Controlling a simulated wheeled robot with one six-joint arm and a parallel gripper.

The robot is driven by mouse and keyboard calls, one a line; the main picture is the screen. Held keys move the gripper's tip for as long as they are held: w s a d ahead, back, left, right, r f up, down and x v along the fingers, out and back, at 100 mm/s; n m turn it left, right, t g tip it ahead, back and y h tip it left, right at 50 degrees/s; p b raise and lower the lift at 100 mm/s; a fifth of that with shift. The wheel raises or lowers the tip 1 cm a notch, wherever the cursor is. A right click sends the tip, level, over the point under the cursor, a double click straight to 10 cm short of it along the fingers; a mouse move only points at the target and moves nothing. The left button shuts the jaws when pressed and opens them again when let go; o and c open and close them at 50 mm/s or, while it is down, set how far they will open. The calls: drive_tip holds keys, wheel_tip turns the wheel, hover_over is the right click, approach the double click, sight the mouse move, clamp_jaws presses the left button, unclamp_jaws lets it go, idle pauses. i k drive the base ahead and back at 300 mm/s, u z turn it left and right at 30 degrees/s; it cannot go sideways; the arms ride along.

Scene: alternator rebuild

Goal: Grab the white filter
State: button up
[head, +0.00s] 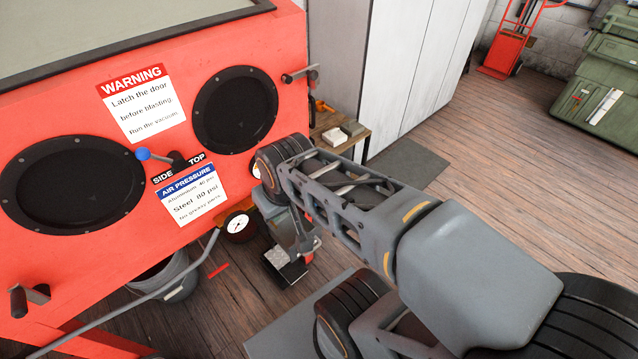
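My gripper (292,262) hangs at the end of my arm in the middle of the head view, low in front of the red cabinet. Its fingers are seen at an angle, and I cannot tell whether they are open or shut. I see nothing clearly held in it. On a small wooden stand behind my arm lie a pale block (353,129) and a darker-topped block (335,137). The pale block may be the white filter, but it is too small to tell. My gripper is apart from both, nearer to me and lower.
The red blasting cabinet (60,120) fills the left, with handles and a gauge (239,227) sticking out. The wooden stand (357,140) is beside a tall pale cabinet (410,70). Green cases (600,95) and a red hand truck (512,45) stand at the back right. Open floor lies right.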

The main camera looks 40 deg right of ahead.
sight(334, 137)
drive_tip(key=z, duration=2.2)
drive_tip(key=i, duration=4.3)
drive_tip(key=u, duration=5.15)
drive_tip(key=i, duration=0.4)
drive_tip(key=u, duration=0.1)
